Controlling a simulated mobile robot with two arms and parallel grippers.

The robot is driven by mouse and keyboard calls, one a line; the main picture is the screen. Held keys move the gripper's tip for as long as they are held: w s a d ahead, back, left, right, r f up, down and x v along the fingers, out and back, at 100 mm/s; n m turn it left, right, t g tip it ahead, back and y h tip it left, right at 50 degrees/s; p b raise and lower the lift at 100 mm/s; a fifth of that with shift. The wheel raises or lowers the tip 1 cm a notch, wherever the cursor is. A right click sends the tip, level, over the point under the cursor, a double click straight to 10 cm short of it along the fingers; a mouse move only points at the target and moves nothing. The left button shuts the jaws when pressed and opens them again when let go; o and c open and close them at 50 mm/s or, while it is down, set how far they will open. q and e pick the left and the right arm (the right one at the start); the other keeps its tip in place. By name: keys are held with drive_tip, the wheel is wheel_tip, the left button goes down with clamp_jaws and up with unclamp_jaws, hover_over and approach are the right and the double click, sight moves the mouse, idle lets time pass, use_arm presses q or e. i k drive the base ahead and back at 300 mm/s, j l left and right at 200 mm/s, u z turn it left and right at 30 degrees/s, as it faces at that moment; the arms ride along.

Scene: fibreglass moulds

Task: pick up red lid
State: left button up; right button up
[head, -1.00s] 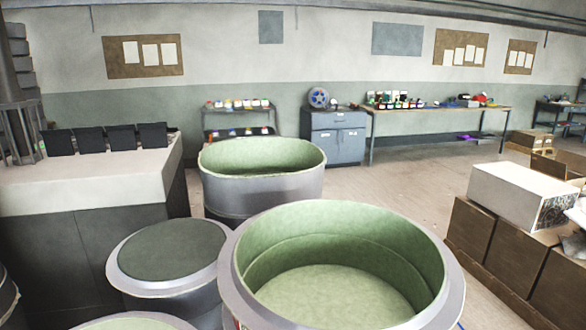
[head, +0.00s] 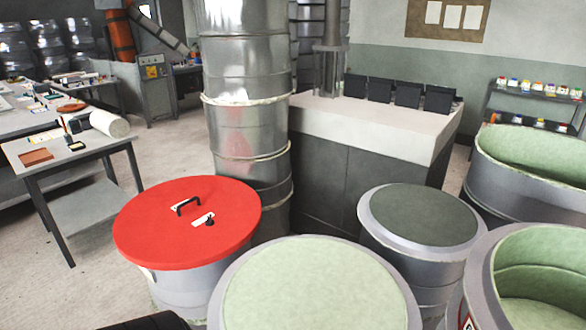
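The red lid (head: 150,228) is a flat round disc with a black handle (head: 187,206) and a small black knob on top. It lies on a grey metal drum (head: 188,290) at the lower left of the head view. Neither of my grippers shows in this view, so I cannot see whether they are open or shut. A dark shape at the bottom edge, below the red lid, is too cut off to identify.
A drum with a pale green top (head: 312,290) stands right of the lid, with a dark-topped drum (head: 419,216) behind it. Open green-lined moulds (head: 535,270) are at the right. A tall metal duct (head: 245,100) rises behind the lid. A work table (head: 75,160) stands left, with bare floor around it.

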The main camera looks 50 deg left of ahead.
sight(163, 227)
drive_tip(key=u, duration=2.4)
drive_tip(key=z, duration=1.05)
drive_tip(key=i+j+z, duration=0.1)
drive_tip(key=j+z, duration=0.8)
drive_tip(key=j, duration=0.15)
drive_tip(key=j+z, duration=0.4)
drive_tip(key=j, duration=0.2)
drive_tip(key=k+j+z, duration=0.15)
drive_tip(key=j+z, duration=0.3)
